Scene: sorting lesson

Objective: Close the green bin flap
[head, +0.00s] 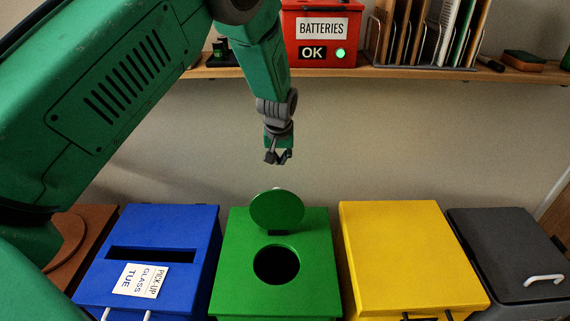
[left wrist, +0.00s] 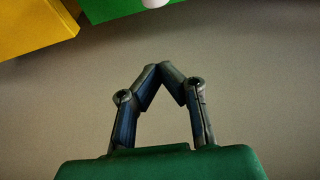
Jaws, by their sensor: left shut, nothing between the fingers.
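The green bin (head: 230,265) stands in the middle of the row in the head view, with a round dark hole in its top. Its round green flap (head: 277,210) stands raised behind the hole, so the hole is uncovered. My left gripper (head: 278,160) is above and behind the flap, apart from it, pointing down. In the left wrist view its fingertips (left wrist: 160,70) meet and hold nothing. A strip of the green bin (left wrist: 110,8) shows at the top of the left wrist view, with a white thing at its edge. My right gripper is not in view.
A blue bin (head: 200,222) with a slot and a paper label stands left of the green bin. A yellow bin (head: 405,250) and a dark grey bin (head: 505,245) stand right. A wooden shelf (head: 400,73) above carries a red batteries box (head: 322,35) and a rack.

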